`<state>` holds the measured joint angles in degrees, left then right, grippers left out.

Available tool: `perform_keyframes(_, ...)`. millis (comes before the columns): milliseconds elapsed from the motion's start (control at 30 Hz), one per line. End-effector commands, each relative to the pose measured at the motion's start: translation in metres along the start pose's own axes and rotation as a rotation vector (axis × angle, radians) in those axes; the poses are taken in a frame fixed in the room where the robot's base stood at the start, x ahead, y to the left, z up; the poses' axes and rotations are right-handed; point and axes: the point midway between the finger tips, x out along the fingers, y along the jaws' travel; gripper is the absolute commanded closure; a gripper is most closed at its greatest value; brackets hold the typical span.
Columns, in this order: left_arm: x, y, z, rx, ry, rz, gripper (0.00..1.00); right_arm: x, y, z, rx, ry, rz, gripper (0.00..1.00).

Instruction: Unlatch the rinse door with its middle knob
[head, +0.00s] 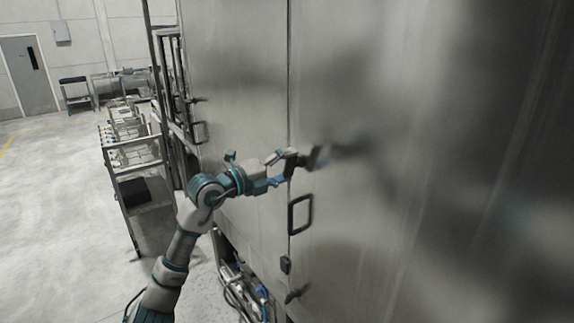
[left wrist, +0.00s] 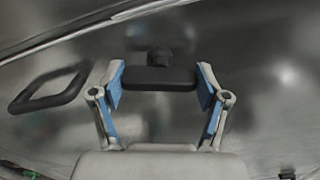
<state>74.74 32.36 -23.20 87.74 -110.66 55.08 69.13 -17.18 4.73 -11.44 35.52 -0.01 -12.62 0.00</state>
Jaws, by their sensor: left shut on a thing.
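The rinse door is a large brushed-steel panel (head: 350,255) filling the right of the head view, with a vertical seam on its left. The middle knob is a dark bar on a short stem (left wrist: 158,78), seen between the blue-padded fingers in the left wrist view. My left gripper (left wrist: 161,80) is shut on this knob, one finger at each end of the bar. In the head view my left gripper (head: 288,163) reaches the door near the seam, above the handle, and partly hides the knob. My right gripper is not in view.
A dark loop handle (head: 291,216) sits on the door below the knob; it also shows in the left wrist view (left wrist: 48,101). A lower knob (head: 297,294) is near the bottom. Racks (head: 137,168) stand at left; open floor (head: 50,220) lies beyond.

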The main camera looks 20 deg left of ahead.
Motion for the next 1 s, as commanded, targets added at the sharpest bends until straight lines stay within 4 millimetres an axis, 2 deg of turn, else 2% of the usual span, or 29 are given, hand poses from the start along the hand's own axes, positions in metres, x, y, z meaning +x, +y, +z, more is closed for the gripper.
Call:
perform_keyframes(433, 0.0002, 0.0030, 0.0015, -0.266, -0.004, 0.004, 0.60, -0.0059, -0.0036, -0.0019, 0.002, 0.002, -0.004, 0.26)
perform_keyframes(1000, 0.0006, 0.0044, 0.0009, -0.322, -0.002, 0.005, 0.60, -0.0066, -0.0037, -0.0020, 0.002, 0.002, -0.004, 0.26)
